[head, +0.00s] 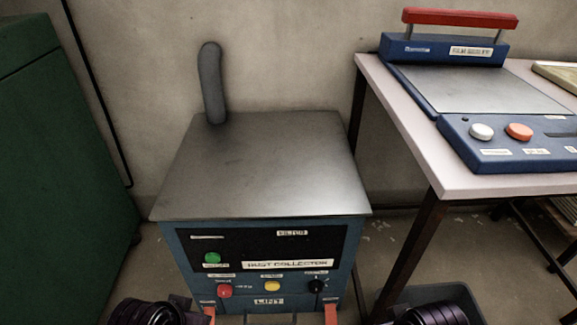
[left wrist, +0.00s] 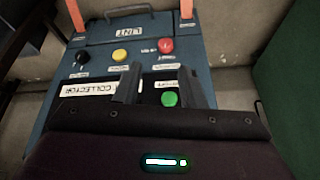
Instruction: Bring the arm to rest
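My left gripper (left wrist: 158,72) shows in the left wrist view with its two grey fingers spread apart and nothing seen between them. It is in front of the control panel of the blue dust collector (head: 268,240), which appears upside down in that view (left wrist: 150,28). In the head view, only dark rounded parts of my arms show at the bottom left and bottom right edges. My right gripper is in neither view. No cloth is visible.
The dust collector has a bare grey top (head: 265,165) with a grey pipe (head: 211,85). A light table (head: 410,135) at right bears a blue press (head: 475,95) with a red handle. A green cabinet (head: 60,170) stands at left. Orange bars (left wrist: 187,10) flank the lint drawer (left wrist: 127,28).

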